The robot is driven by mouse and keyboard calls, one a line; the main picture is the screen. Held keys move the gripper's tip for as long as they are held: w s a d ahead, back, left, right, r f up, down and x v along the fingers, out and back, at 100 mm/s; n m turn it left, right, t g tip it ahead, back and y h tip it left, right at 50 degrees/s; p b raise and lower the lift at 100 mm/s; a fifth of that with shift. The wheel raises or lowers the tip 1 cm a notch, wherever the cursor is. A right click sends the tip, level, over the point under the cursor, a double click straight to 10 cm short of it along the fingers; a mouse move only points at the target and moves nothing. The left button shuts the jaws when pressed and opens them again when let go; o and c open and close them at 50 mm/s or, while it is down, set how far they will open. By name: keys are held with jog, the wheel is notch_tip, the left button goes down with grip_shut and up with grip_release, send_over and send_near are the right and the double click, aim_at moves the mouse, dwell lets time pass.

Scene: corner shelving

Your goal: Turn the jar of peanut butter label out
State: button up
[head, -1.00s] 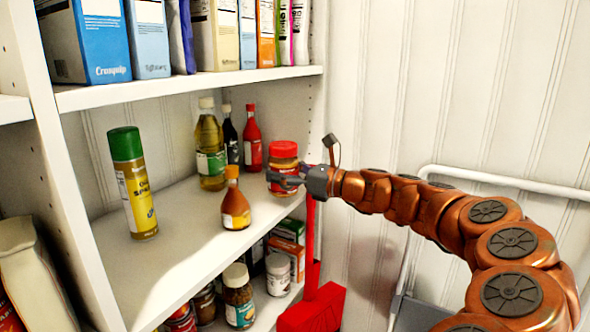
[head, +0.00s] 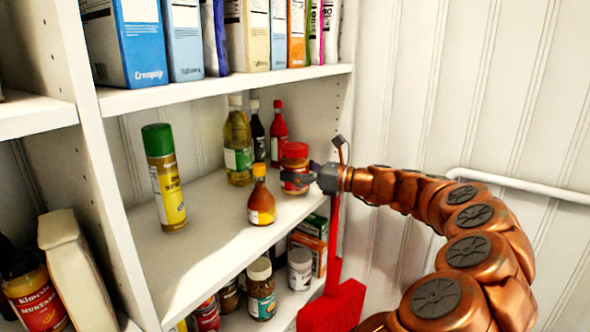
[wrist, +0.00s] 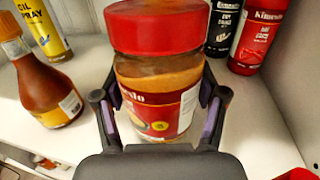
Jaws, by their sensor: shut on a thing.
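The peanut butter jar (head: 295,153), with a red lid, is near the right end of the middle shelf, beside the red sauce bottle and the orange sauce bottle. My gripper (head: 297,178) reaches it from the right and is shut on its body. In the wrist view the jar (wrist: 158,75) is upright between the two fingers of my gripper (wrist: 160,100). Part of its red label, with cut-off lettering and a pale strip at the right, faces the wrist camera. The jar's base is hidden by my gripper, so I cannot tell whether it touches the shelf.
An orange sauce bottle (head: 261,203) stands close at the front left. A red bottle (head: 278,140), a dark bottle (head: 258,138) and an oil bottle (head: 238,150) stand behind. A green-capped spray can (head: 165,185) is at the left. The shelf (head: 205,245) is bare between can and front edge.

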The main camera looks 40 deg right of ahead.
aim_at(294, 146)
jog(key=shift+n+g+y+p, duration=0.4)
jog(key=shift+n+y+p, duration=0.1)
jog(key=shift+y+p, duration=0.25)
jog(key=shift+f, duration=0.1)
jog(key=shift+f, duration=0.35)
jog(key=o, duration=1.8)
jog(key=shift+f, duration=0.1)
jog(key=shift+o, duration=0.2)
notch_tip(294, 146, up, 10)
jog(key=shift+a, duration=0.1)
